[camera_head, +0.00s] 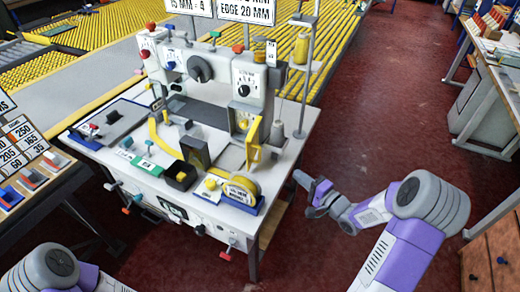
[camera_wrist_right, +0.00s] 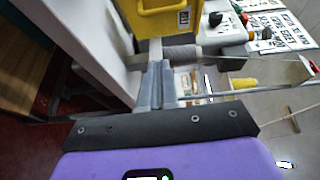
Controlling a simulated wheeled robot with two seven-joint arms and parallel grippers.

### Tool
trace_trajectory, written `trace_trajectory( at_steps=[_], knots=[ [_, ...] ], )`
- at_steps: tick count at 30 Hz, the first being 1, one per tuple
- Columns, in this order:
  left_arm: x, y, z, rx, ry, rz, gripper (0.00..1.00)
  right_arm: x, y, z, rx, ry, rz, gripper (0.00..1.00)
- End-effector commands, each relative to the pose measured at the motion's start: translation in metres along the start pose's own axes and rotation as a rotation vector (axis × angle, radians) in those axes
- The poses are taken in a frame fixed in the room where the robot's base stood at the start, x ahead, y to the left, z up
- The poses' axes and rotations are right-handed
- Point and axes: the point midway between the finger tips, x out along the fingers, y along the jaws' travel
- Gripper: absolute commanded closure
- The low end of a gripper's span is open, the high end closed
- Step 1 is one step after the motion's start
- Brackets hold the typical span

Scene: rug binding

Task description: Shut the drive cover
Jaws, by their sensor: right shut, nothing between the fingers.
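The sewing machine (camera_head: 205,85) stands on a white table. A yellow hinged plate (camera_head: 254,137), which looks like the drive cover, stands upright and swung out at the machine's right end, beside a grey cone. A yellow part with a small label (camera_wrist_right: 168,18) shows at the top of the right wrist view; I cannot tell for sure that it is the same cover. My right gripper (camera_head: 306,190) is off the table's right edge, apart from the cover. Its fingers (camera_wrist_right: 155,85) are shut and empty. My left arm shows at the bottom left, its gripper out of frame.
A thread stand with a yellow spool (camera_head: 301,48) rises behind. The red floor right of the table is clear.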

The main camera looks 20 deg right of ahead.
Motion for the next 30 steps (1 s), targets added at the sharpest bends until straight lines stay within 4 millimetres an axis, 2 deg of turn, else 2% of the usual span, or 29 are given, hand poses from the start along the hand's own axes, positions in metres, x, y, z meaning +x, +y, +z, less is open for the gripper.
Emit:
trace_trajectory(
  at_steps=[4,7,19,24,30],
  knots=[
    [0.001,-0.001,0.002,0.0,-0.005,0.0,0.38,0.005,0.0,-0.001,0.001,0.0,-0.002,1.0],
    [0.005,-0.002,0.002,-0.001,-0.005,0.0,0.38,0.018,0.0,0.0,0.001,-0.002,-0.003,1.0],
    [0.026,-0.01,0.001,-0.001,-0.005,-0.001,0.38,0.102,0.002,0.001,0.001,-0.002,-0.002,1.0],
    [0.034,-0.013,0.001,-0.001,-0.005,0.0,0.38,0.119,0.002,0.019,0.002,-0.001,0.0,1.0],
    [0.036,-0.014,0.001,-0.001,-0.005,0.0,0.38,0.127,0.0,0.027,0.002,0.001,0.0,1.0]
  ],
)
